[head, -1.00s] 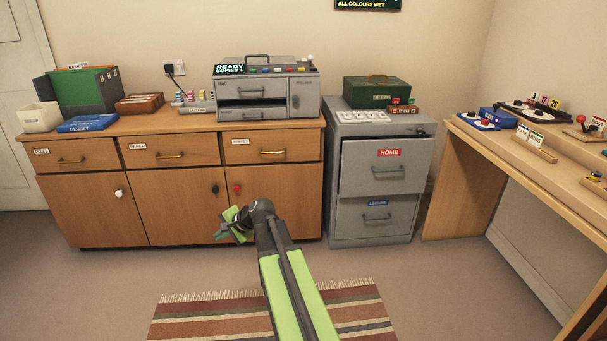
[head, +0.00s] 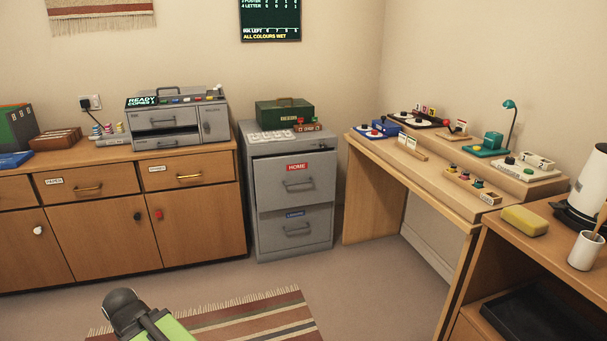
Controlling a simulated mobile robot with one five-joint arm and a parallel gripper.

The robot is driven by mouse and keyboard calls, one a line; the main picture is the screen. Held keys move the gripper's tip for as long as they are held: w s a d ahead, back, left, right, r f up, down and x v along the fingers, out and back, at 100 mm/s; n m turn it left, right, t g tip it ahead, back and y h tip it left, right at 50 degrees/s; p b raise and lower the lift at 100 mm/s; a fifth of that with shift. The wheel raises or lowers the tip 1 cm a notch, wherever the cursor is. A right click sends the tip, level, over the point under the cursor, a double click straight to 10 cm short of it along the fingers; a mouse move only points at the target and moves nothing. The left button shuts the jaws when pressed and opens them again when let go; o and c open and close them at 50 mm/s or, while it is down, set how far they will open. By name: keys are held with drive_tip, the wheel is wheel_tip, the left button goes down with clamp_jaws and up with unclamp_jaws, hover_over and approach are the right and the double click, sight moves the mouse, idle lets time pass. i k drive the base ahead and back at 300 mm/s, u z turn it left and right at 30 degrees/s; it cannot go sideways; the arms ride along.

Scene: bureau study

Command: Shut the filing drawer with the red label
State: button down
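The grey filing cabinet (head: 246,200) stands against the back wall, right of the wooden sideboard. Its upper drawer (head: 315,192) bears the red label (head: 297,167) reading HOME and has a bar handle. This drawer front stands out a little past the lower one, with a dark gap along its top edge, so it looks partly open. The lower drawer (head: 312,240) has a blue label and looks flush. My arm shows at the bottom left, in front of the rug and well short of the cabinet. My gripper's fingers do not show.
A striped rug (head: 250,322) lies on the floor in front of the cabinet. A green box (head: 284,112) and small items sit on the cabinet top. The sideboard (head: 195,225) is on the left and a wooden desk (head: 372,200) on the right.

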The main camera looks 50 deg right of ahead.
sight(281, 183)
drive_tip(key=u, duration=0.3)
drive_tip(key=k, duration=0.4)
drive_tip(key=z, duration=1.2)
drive_tip(key=i, duration=1.25)
drive_tip(key=u, duration=0.9)
